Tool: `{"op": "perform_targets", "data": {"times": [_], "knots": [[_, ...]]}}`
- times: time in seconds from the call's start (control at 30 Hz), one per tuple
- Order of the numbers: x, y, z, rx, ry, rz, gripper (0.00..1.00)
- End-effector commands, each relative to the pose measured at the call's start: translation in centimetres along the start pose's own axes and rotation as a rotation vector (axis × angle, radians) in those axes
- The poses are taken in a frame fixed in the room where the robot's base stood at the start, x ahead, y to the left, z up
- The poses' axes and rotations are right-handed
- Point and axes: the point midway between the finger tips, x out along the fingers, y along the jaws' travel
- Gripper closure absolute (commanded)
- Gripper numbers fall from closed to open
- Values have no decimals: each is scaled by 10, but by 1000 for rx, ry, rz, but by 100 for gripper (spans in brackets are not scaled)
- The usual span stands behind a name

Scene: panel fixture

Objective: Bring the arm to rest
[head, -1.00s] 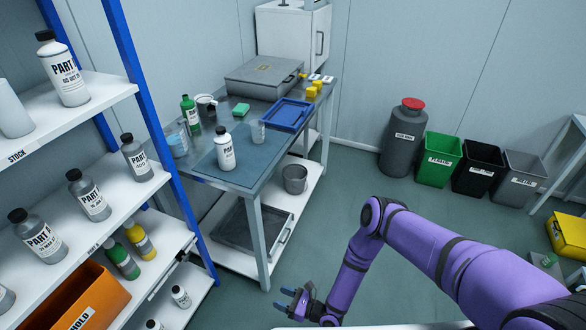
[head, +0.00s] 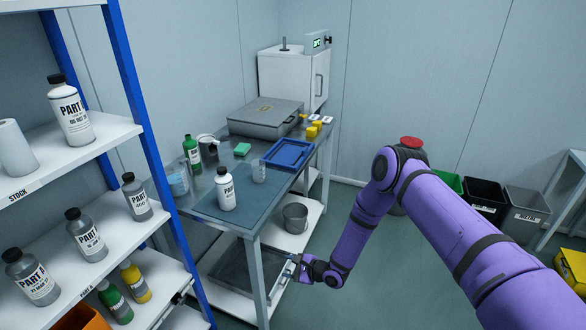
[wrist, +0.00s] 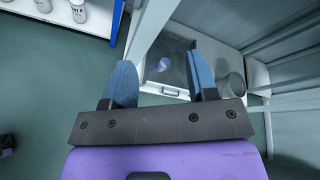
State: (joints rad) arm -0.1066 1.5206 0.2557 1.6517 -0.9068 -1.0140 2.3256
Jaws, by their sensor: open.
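My purple arm (head: 450,222) reaches in from the right of the head view, with its elbow raised. My gripper (head: 289,269) hangs low in front of the workbench's lower shelf, at the right edge of the dark tray (head: 240,268). In the wrist view my gripper (wrist: 163,78) shows two blue fingers spread wide apart with nothing held between them. The tray's handled front (wrist: 168,91) shows beyond the fingers. Whether the fingertips touch the tray cannot be told.
A grey bucket (head: 294,217) stands on the lower shelf near my gripper. The workbench top holds a white bottle (head: 225,188), a blue tray (head: 289,154) and a grey case (head: 265,116). Shelving with bottles stands left. Bins (head: 483,198) stand right; floor between is clear.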

Motion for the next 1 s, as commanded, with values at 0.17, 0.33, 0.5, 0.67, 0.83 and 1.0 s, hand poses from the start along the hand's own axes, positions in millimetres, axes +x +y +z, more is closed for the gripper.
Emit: {"op": "perform_targets", "data": {"times": [0.17, 0.33, 0.5, 0.67, 0.83, 1.0], "knots": [[-20, -76, 21, -212, 114, 17, 47], [-49, -139, 43, -396, 226, 45, 47], [-84, -194, 69, -565, 338, 84, 47], [-124, -240, 98, -708, 441, 130, 47], [-172, -280, 131, -844, 547, 189, 47], [-225, -310, 167, -960, 645, 257, 47]]}}
